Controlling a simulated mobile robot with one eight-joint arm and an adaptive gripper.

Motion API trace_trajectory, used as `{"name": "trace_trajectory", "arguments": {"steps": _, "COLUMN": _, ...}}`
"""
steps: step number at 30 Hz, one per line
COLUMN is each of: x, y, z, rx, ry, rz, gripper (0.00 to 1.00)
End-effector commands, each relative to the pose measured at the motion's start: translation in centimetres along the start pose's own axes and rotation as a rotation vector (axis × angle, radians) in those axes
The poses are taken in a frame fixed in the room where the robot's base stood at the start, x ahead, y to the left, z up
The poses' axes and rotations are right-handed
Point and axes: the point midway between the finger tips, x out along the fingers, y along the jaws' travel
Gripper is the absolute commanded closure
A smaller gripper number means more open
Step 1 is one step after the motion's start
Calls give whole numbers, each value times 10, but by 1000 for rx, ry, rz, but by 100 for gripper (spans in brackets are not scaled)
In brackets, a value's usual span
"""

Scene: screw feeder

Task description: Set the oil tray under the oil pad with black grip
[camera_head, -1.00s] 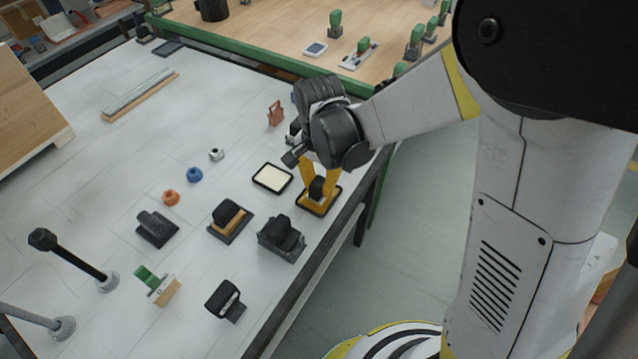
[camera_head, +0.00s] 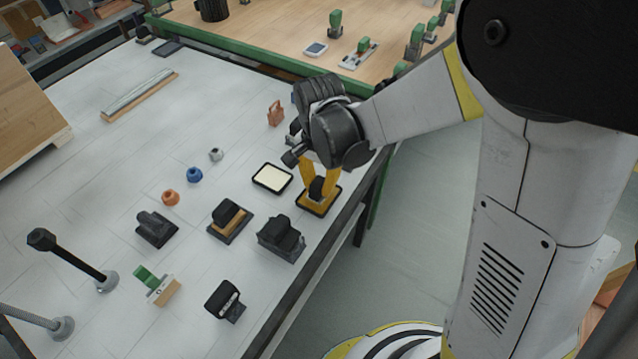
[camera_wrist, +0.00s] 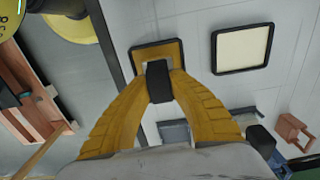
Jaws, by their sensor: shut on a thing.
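The oil tray (camera_head: 272,178) is a flat black-rimmed square with a cream inside. It lies on the white table and also shows in the wrist view (camera_wrist: 241,48). To its right in the head view is the oil pad with black grip (camera_head: 312,205), with a yellow-brown face inside a dark edge; in the wrist view it (camera_wrist: 172,47) is left of the tray. My gripper (camera_head: 318,184) points down with its yellow fingers shut on the black grip. The pad is at or very near the table; I cannot tell if it touches. The pad and tray are apart.
A wood-based block with black grip (camera_head: 240,228), a dark gripped block (camera_head: 281,240) and other tools stand nearer the front. A small brown wooden holder (camera_head: 275,114) is behind the tray. The table's edge (camera_head: 312,270) runs close on the right. Free table lies left of the tray.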

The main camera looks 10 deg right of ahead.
Motion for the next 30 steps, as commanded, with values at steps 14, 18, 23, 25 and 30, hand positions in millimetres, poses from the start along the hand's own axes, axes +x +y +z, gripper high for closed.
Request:
{"name": "trace_trajectory", "arguments": {"steps": 14, "x": 1, "y": 0, "z": 0, "rx": 0, "ry": 0, "rz": 0, "gripper": 100}}
{"name": "trace_trajectory", "arguments": {"steps": 18, "x": -3, "y": 0, "z": 0, "rx": 0, "ry": 0, "rz": 0, "gripper": 100}}
{"name": "trace_trajectory", "arguments": {"steps": 23, "x": -19, "y": 0, "z": 0, "rx": 0, "ry": 0, "rz": 0, "gripper": 100}}
{"name": "trace_trajectory", "arguments": {"steps": 25, "x": -28, "y": 0, "z": 0, "rx": 0, "ry": 0, "rz": 0, "gripper": 100}}
{"name": "trace_trajectory", "arguments": {"steps": 30, "x": -46, "y": 0, "z": 0, "rx": 0, "ry": 0, "rz": 0, "gripper": 100}}
